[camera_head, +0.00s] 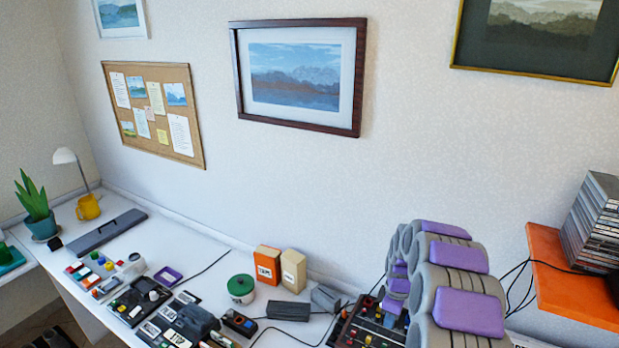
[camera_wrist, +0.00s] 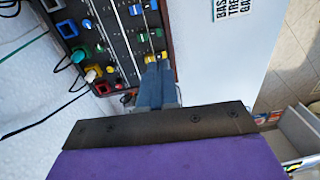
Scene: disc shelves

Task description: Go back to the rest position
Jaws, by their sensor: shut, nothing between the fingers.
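My gripper (camera_wrist: 157,74) shows in the wrist view with its blue-grey fingers together and nothing between them. Its tips overlap the lower edge of a dark control panel (camera_wrist: 98,52) with coloured knobs and sliders. I cannot tell whether they touch it. In the head view the same kind of panel (camera_head: 366,328) is at the bottom, partly covered by my grey and purple arm (camera_head: 455,290). My gripper itself is hidden in the head view.
An orange shelf (camera_head: 570,290) with a stack of disc cases (camera_head: 597,222) is close to the right of my arm. Boxes (camera_head: 268,264), a green-lidded pot (camera_head: 241,288) and several devices stand on the white desk (camera_head: 190,248). A drawer (camera_wrist: 300,135) is at the wrist view's right.

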